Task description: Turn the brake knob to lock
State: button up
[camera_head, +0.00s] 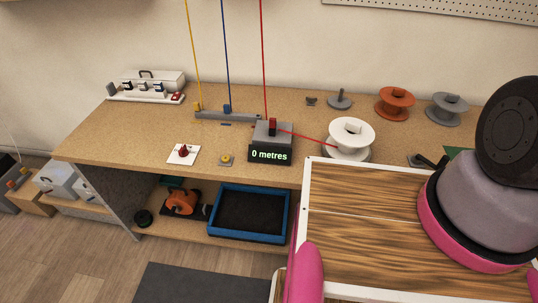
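A small red knob (183,151) stands on a white square plate at the front left of the workbench (130,135). A small yellow round button or knob (227,159) on a grey base sits to its right. A dark lever-like part (433,161) shows at the right, partly hidden by my own body. I cannot tell from labels which of these is the brake knob, nor its setting. A white spool (350,136) has red wire running to a meter box (270,146) reading "0 metres". My gripper is not in view.
Orange (395,101) and grey (447,107) spools stand at the back right. A white switch panel (147,92) is at the back left. A blue tray (250,212) lies on the lower shelf.

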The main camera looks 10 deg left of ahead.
aim_at(183, 152)
jog(key=u, duration=1.65)
